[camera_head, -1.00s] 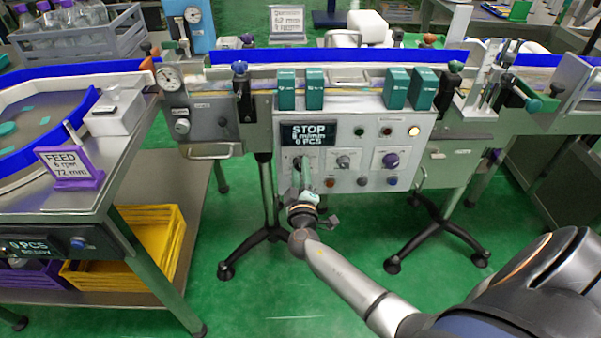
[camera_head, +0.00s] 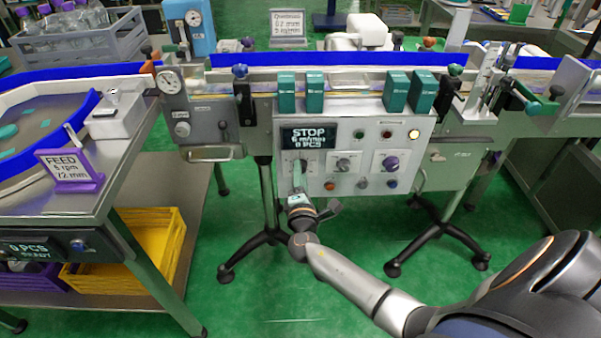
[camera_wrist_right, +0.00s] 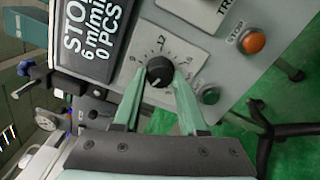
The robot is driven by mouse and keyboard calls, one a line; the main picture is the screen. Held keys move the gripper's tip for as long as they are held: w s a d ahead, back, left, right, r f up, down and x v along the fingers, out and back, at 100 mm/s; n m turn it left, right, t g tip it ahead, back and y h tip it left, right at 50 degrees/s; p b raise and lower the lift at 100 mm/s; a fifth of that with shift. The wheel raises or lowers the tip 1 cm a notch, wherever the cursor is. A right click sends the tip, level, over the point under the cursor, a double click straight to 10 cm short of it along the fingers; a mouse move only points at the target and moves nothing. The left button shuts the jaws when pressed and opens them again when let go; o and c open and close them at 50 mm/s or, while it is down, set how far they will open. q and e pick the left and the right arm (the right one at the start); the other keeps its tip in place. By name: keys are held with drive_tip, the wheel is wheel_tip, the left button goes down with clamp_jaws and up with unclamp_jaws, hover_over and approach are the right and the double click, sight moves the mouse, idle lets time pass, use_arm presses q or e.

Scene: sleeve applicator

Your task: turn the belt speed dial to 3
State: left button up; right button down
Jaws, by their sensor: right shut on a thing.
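I cannot tell which number the pointer marks. In the head view my right gripper (camera_head: 298,176) reaches up to the left of the panel (camera_head: 435,124) and covers the dial. The display (camera_head: 308,138) reads STOP, 6 m/min, 0 PCS, also in the right wrist view (camera_wrist_right: 92,32). My left gripper is out of view.
An orange button (camera_wrist_right: 253,41) and a green button (camera_wrist_right: 210,96) are close to my fingers. Green blocks (camera_head: 397,91) stand above the panel. The feed table (camera_head: 101,203) is left.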

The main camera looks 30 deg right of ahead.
drive_tip(key=n+p, duration=0.4)
drive_tip(key=n, duration=0.8)
drive_tip(key=shift+f+n, duration=0.1)
drive_tip(key=shift+n, duration=0.3)
drive_tip(key=shift+p, duration=0.3)
drive_tip(key=shift+c, duration=2.3)
unclamp_jaws()
drive_tip(key=shift+s, duration=0.1)
drive_tip(key=p+v, duration=0.1)
drive_tip(key=v, duration=1.1)
drive_tip(key=shift+a, duration=0.15)
